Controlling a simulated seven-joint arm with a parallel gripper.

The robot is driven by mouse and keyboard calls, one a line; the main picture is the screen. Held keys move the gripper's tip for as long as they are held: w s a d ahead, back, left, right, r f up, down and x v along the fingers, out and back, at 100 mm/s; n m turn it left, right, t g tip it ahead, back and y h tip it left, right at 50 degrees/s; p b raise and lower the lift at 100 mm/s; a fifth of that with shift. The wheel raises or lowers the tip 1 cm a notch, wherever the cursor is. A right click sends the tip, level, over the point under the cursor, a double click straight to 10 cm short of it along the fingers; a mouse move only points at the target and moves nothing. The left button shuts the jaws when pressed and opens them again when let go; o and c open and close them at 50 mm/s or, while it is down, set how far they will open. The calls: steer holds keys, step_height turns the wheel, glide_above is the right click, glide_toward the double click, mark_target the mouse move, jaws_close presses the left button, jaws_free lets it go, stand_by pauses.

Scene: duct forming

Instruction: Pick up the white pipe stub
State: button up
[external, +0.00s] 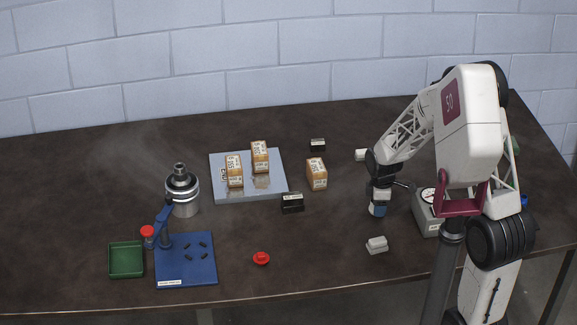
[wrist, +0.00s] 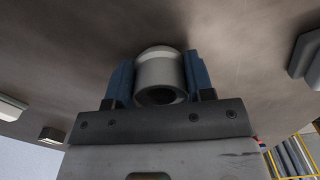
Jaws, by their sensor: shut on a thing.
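The white pipe stub (wrist: 162,72) is between the two blue fingers of my gripper (wrist: 160,82) in the wrist view. The fingers are shut on its sides, and its dark round opening faces the camera. In the external view my gripper (external: 378,207) points down, low over the right part of the table. The stub is mostly hidden by the fingers there. I cannot tell whether it touches the table.
A white block (external: 376,245) lies in front of my gripper and another white piece (external: 361,155) behind it. A grey scale-like box (external: 428,222) stands close on the right. A brown box (external: 317,174) and a dark label block (external: 292,203) are to the left. The table centre-front is mostly clear.

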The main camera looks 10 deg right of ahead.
steer(key=shift+r, duration=0.4)
step_height(320, 180, up, 2)
steer(key=shift+r, duration=0.1)
steer(key=s+d, duration=0.1)
steer(key=s, duration=0.4)
steer(key=s+d+r, duration=0.1)
steer(key=s, duration=0.4)
steer(key=s+d, duration=0.1)
steer(key=s, duration=0.4)
steer(key=shift+s+r, duration=0.15)
steer(key=shift+s, duration=0.25)
steer(key=shift+w, duration=0.15)
